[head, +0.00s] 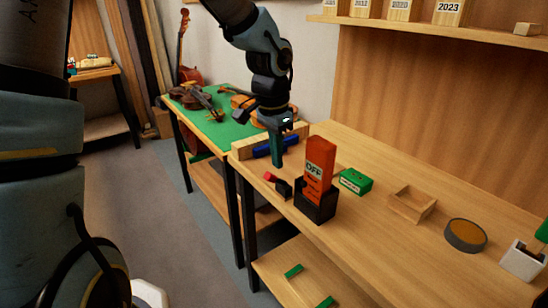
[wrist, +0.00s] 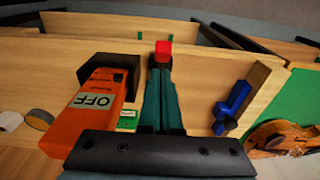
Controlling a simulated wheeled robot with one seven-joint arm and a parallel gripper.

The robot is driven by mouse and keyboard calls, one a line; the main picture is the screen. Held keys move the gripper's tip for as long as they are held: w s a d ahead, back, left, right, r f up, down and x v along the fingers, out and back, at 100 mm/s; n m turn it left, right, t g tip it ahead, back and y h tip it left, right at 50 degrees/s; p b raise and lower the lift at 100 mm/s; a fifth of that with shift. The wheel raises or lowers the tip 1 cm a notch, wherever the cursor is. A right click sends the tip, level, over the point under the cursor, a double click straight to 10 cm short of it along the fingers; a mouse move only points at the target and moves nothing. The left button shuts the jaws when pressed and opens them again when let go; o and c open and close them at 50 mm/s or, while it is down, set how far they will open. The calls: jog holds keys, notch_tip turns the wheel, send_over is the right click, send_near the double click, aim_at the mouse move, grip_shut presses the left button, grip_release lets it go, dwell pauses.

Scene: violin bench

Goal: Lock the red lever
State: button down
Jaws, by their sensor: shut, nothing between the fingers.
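The red lever (head: 270,176) is a short red-tipped handle on a small black mount (head: 284,188) near the front edge of the bench. In the wrist view the red tip (wrist: 163,48) shows just beyond my fingertips. My gripper (head: 277,163) points down above and close to the lever, with its teal fingers together and empty. In the wrist view the fingers (wrist: 160,68) hide part of the mount. I cannot tell whether they touch the lever. An orange block marked OFF (head: 319,160) stands in a black holder (head: 317,207) just right of the lever.
A blue clamp-like piece (head: 263,151) lies by a wooden block left of the lever. A green box (head: 355,181), a wooden tray (head: 395,203) and a round dark tin (head: 465,236) are to the right. Violins lie on the green mat (head: 226,132) behind.

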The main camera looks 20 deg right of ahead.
jog(key=shift+a+f, duration=0.4)
jog(key=shift+f, duration=0.1)
